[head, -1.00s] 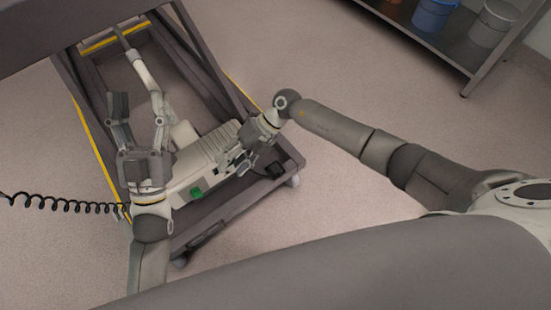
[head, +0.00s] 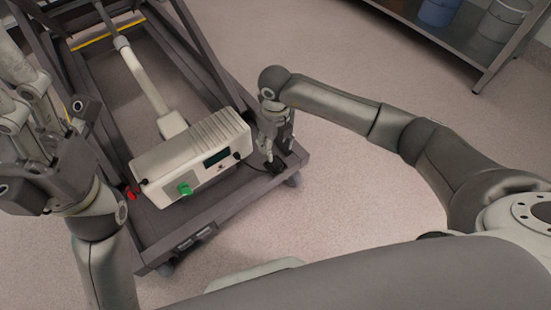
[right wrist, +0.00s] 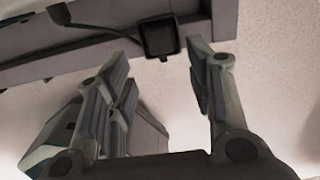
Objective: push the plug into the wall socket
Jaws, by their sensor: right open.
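The plug appears to be the black block (head: 274,165) with a black cable, resting on the cart's lower frame at its right corner. In the right wrist view the black block (right wrist: 159,38) lies between and beyond the fingertips. My right gripper (head: 275,143) is open and points down just above it. In the right wrist view this gripper (right wrist: 157,52) has its fingers spread, with nothing between the pads. My left gripper (head: 55,95) is open and empty, raised at the left. I see no wall socket.
A white box (head: 195,155) with a dark display and a green part stands on the dark wheeled cart (head: 225,207). A red part (head: 130,194) is at the cart's left. A shelf (head: 470,45) with buckets stands at the upper right. The floor between is clear.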

